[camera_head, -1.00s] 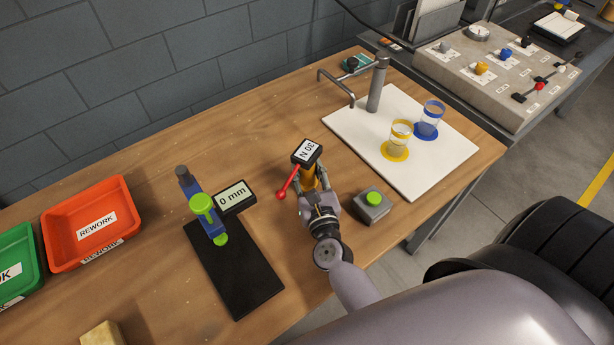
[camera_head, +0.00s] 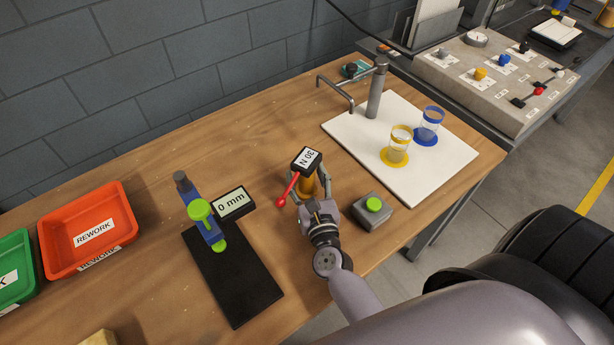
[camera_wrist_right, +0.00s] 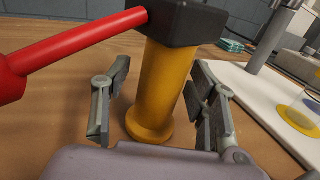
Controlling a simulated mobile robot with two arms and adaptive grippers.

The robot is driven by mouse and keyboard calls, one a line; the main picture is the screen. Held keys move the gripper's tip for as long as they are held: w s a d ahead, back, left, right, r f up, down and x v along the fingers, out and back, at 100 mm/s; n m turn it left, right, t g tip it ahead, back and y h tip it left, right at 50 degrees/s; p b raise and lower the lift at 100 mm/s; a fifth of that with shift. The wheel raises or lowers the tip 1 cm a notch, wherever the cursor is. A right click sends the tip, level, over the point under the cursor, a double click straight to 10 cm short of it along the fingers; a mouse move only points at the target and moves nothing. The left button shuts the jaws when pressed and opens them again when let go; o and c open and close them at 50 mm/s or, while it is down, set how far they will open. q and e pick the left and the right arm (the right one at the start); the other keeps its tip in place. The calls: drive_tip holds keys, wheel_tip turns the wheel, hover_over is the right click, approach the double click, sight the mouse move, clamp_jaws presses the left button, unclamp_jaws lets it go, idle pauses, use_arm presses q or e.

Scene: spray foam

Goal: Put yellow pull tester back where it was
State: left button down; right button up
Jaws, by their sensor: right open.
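The yellow pull tester (camera_head: 308,185) stands upright on the wooden table, with a black head reading 30 N and a red lever pointing left. In the right wrist view its yellow body (camera_wrist_right: 160,88) rises from a round foot on the table. My right gripper (camera_head: 314,186) is open around the body. In the right wrist view the fingers of the right gripper (camera_wrist_right: 158,100) stand on either side of it, with a gap visible at both sides. My left gripper is not in view.
A green-button box (camera_head: 373,213) stands close right of my right gripper. A white board (camera_head: 440,170) with two cups and a metal post lies beyond. Left are a black gauge stand (camera_head: 240,280) reading 0 mm and a red REWORK bin (camera_head: 75,215). Bare table lies behind the tester.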

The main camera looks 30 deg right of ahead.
drive_tip(key=shift+r, duration=0.25)
drive_tip(key=b+v, duration=0.3)
drive_tip(key=v, duration=0.8)
drive_tip(key=shift+s+f, duration=0.15)
drive_tip(key=shift+s, duration=0.1)
drive_tip(key=shift+s+a, duration=0.1)
drive_tip(key=shift+s, duration=0.15)
